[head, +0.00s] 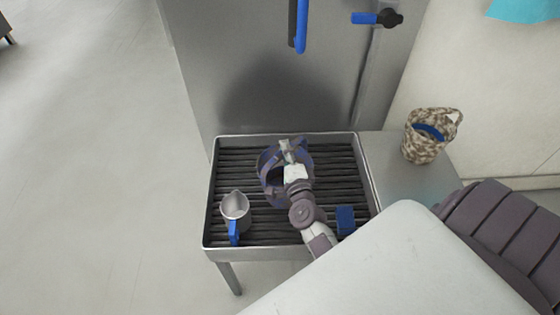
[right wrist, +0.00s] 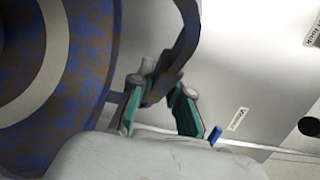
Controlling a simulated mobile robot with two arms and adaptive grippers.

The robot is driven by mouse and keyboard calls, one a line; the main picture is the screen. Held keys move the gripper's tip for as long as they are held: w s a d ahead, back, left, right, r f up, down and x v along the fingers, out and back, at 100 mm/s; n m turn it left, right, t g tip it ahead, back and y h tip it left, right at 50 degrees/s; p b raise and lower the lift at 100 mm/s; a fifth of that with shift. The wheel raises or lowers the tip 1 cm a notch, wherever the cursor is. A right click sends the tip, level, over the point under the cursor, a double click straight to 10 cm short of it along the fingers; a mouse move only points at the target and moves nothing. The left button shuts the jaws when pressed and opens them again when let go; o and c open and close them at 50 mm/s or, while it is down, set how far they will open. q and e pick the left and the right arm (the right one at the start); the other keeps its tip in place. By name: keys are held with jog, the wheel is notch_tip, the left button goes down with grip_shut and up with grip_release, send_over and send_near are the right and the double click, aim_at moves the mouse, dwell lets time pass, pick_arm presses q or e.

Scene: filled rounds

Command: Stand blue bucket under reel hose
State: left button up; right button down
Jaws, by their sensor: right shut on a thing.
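The blue bucket (head: 267,163), mottled blue and brown with a dark strap handle, is at the rear middle of the slatted basin. My right gripper (head: 289,148) is over it and hides part of it. In the right wrist view, my right gripper (right wrist: 160,95) is shut on the dark handle (right wrist: 184,50), and the bucket (right wrist: 85,75) fills the left side. I cannot tell whether the bucket rests on the slats or hangs just above. The blue reel hose (head: 301,25) hangs down at the top, beyond the bucket; its reel is out of frame. My left gripper is not in view.
A metal jug (head: 235,207) with a blue handle stands at the basin's front left. A small blue block (head: 345,219) lies at its right. A speckled bucket (head: 420,149) stands on the side shelf (head: 392,151). A blue-handled tap (head: 375,18) is at upper right. The basin's rim (head: 211,185) surrounds the slats.

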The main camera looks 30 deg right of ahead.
jog(key=shift+w+a+f, duration=0.45)
jog(key=shift+w, duration=0.2)
notch_tip(320, 180, down, 4)
jog(key=shift+b, duration=0.55)
jog(key=shift+f, duration=0.1)
jog(key=shift+f, duration=0.15)
jog(key=c, duration=1.1)
grip_release()
